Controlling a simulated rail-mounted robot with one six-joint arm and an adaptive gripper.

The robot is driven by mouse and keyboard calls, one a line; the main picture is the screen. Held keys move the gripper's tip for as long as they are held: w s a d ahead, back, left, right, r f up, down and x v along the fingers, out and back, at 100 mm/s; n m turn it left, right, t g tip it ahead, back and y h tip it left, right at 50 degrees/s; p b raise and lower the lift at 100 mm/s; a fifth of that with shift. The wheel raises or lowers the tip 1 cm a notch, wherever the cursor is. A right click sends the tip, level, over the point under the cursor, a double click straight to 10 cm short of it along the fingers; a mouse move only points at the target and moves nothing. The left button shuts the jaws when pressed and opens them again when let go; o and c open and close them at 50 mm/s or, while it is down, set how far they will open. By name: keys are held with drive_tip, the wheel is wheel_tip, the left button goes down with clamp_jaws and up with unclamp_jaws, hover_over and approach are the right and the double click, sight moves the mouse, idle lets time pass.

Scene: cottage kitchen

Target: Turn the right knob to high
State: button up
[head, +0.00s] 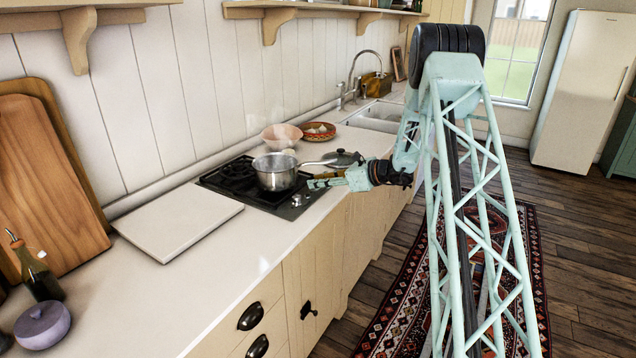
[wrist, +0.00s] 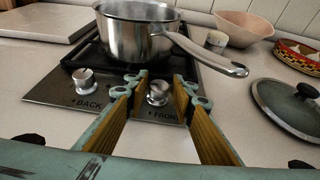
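The right knob (wrist: 158,93), labelled FRONT, is a silver dial on the front panel of the stove. My gripper (wrist: 164,88) is open, with one finger on each side of this knob in the wrist view. I cannot tell whether the fingers touch it. The pointer setting is too small to read. The left knob (wrist: 85,79), labelled BACK, stands clear of the fingers. In the head view, my gripper (head: 318,183) is low over the stove's right front corner; the left knob (head: 297,200) shows, and the right knob is largely hidden.
A steel saucepan (head: 275,171) sits on the black hob (head: 228,174), its handle reaching right above my gripper. A lid (wrist: 290,108) lies on the counter at right. A pink bowl (head: 281,136) and a patterned basket (head: 318,133) stand behind. A white board (head: 178,218) lies left.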

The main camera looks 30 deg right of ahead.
drive_tip(key=shift+o, duration=0.9)
drive_tip(key=shift+s, duration=0.1)
drive_tip(key=shift+d, duration=0.1)
drive_tip(key=v, duration=1.1)
drive_tip(key=shift+s+r, duration=0.15)
drive_tip(key=shift+s, duration=0.2)
drive_tip(key=shift+d, duration=0.2)
drive_tip(key=shift+a, duration=0.1)
